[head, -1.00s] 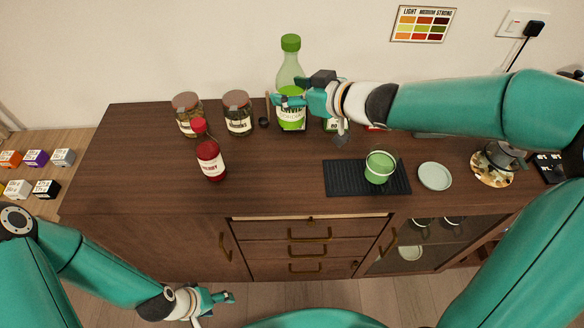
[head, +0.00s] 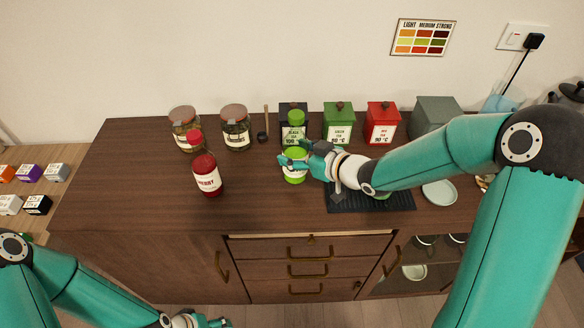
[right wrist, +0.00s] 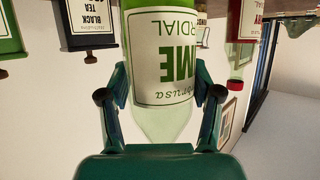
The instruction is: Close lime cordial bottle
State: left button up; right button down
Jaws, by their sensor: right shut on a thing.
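The lime cordial bottle (head: 295,176) is in front of the black tea tin, with its green cap (head: 296,117) at the top of its neck. Whether the cap is seated tight cannot be told. My right gripper (head: 300,161) is shut around the bottle's body from the right and hides part of it. In the right wrist view the bottle (right wrist: 162,60) appears upside down between my fingers (right wrist: 160,97), its label facing the camera. Whether its base touches the cabinet top cannot be told. My left gripper (head: 207,321) is low at the bottom edge, mostly cut off.
A red cherry bottle (head: 207,178) stands to the left, with two jars (head: 236,130) behind it. Black, green (head: 339,125) and red (head: 382,124) tins line the back. A dark mat (head: 345,203) lies to the right under my arm. The cabinet's front left top is clear.

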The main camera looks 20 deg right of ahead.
jog(key=shift+f, duration=0.4)
jog(key=shift+f, duration=1.95)
jog(key=shift+c, duration=1.1)
grip_release()
jog(key=shift+f, duration=0.15)
jog(key=shift+r, duration=0.25)
jog(key=b+v, duration=0.1)
jog(key=v, duration=1.1)
